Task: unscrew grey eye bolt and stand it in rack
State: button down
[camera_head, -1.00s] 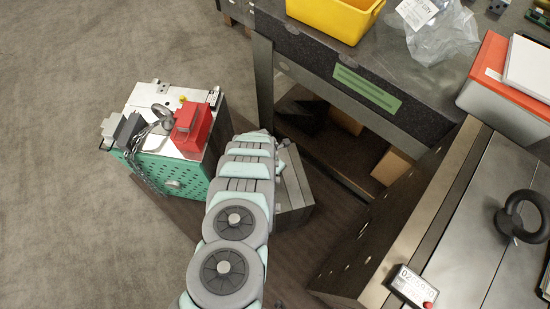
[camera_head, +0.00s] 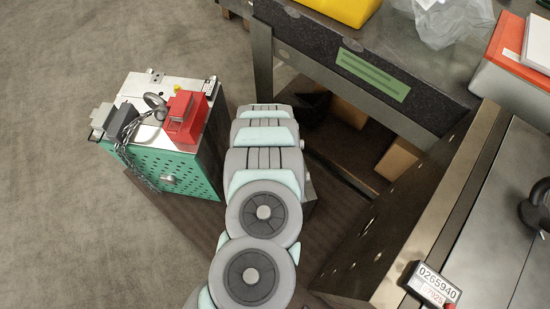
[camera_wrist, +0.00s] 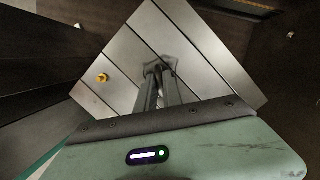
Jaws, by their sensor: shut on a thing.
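My gripper (camera_wrist: 158,78) points down at a steel mould base (camera_wrist: 205,62) in the wrist view. Its fingers are shut on a small grey part, apparently the grey eye bolt (camera_wrist: 157,67), at the middle of the block's top. The fingers hide most of it, and I cannot tell whether it is still threaded in. In the head view my arm covers the gripper and nearly all of this block. I cannot make out a rack in either view.
A green perforated box (camera_head: 160,166) with a red block (camera_head: 186,117), a chain and a grey ring (camera_head: 155,101) stands left. A dark eye bolt (camera_head: 537,207) is on the right-hand block. A bench (camera_head: 375,75) stands behind. A brass fitting (camera_wrist: 102,78) sits on the mould base.

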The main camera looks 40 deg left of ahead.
jog(key=shift+r+n+p, duration=0.2)
jog(key=shift+n+p, duration=0.6)
jog(key=shift+p, duration=0.15)
jog(key=shift+d+f+n, duration=0.1)
jog(key=shift+f+n, duration=0.05)
jog(key=shift+n, duration=0.15)
jog(key=shift+n+y, duration=0.3)
jog(key=shift+n, duration=0.1)
jog(key=c, duration=1.4)
grip_release()
